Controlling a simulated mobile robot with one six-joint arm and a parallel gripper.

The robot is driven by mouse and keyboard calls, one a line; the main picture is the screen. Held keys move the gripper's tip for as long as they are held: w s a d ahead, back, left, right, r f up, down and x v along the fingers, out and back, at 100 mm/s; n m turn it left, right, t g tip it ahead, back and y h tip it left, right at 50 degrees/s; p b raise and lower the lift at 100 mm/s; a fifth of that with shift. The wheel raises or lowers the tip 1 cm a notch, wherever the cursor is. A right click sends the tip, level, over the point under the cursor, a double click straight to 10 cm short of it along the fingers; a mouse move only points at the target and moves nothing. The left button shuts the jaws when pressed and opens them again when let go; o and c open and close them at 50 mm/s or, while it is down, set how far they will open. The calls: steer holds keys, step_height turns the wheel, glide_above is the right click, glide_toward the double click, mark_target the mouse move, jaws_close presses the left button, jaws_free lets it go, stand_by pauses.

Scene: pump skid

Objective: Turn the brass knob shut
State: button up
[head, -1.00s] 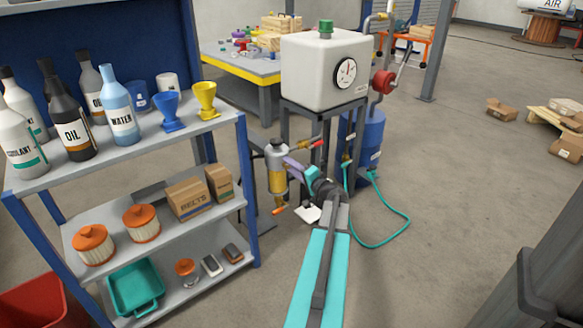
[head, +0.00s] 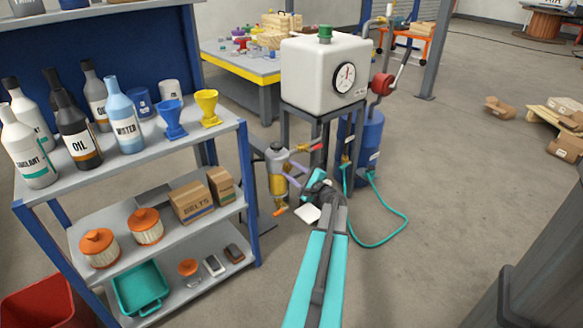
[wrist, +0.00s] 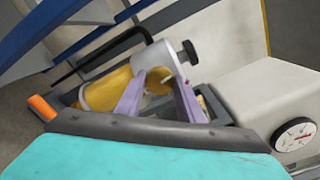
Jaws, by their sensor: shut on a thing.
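The brass knob (wrist: 158,81) is a small, round, gold-coloured part on the near side of an amber-bowled unit (wrist: 108,90) with a grey head. In the wrist view my gripper (wrist: 160,83) has its two lilac fingers on either side of the knob, closed on it. The fingers partly hide the knob and bowl. In the head view the unit (head: 277,178) stands upright beside the shelf, with an orange tip at its bottom. My gripper (head: 288,170) reaches it from the right, one finger above the other; the knob is too small to make out there.
A white tank with a gauge (head: 322,75) stands on a dark frame behind the unit. A blue drum (head: 366,140) with a teal hose (head: 402,218) is to the right. The loaded shelf (head: 245,190) stands close on the left. Open floor lies to the right.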

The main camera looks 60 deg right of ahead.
steer(key=shift+m+p, duration=0.45)
steer(key=shift+m, duration=0.45)
steer(key=o, duration=1.1)
steer(key=shift+c, duration=0.2)
steer(key=shift+s, duration=0.1)
steer(key=p+v, duration=0.1)
steer(key=v, duration=1.2)
steer(key=shift+s+a, duration=0.2)
steer(key=shift+s, duration=0.1)
steer(key=shift+w+r, duration=0.1)
